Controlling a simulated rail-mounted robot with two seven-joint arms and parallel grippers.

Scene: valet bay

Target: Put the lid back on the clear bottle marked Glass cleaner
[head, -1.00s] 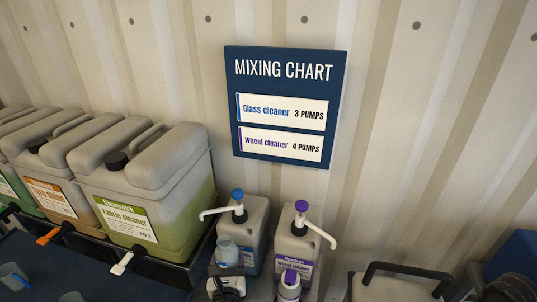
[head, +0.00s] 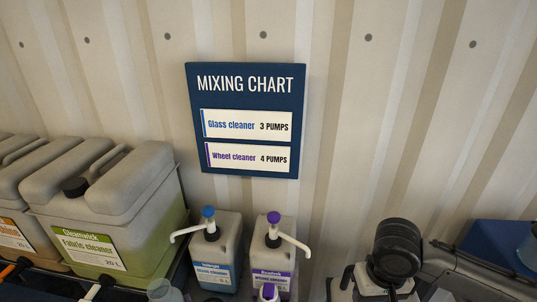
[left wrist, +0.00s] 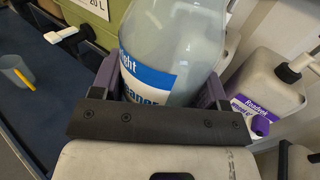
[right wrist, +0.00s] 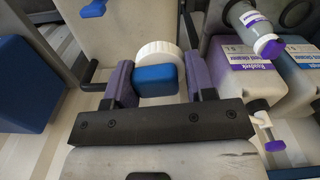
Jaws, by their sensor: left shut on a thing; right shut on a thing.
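My left gripper (left wrist: 160,85) is shut on the clear bottle (left wrist: 185,50), which has a blue and white label only partly readable. The bottle's top is cut off in the left wrist view. In the head view a pale, clear bottle top (head: 163,291) shows at the bottom edge. My right gripper (right wrist: 160,85) is shut on the lid (right wrist: 155,78), a blue block with a white ridged collar. The lid is apart from the bottle; no bottle is under it in the right wrist view. Both grippers' fingertips are out of the head view.
Blue-topped (head: 217,250) and purple-topped (head: 272,255) pump jugs stand at the wall under the mixing chart (head: 245,120). A small purple-capped bottle (head: 268,292) stands in front. Large canisters (head: 110,205) are at left. A cup (left wrist: 15,75) sits on the dark surface.

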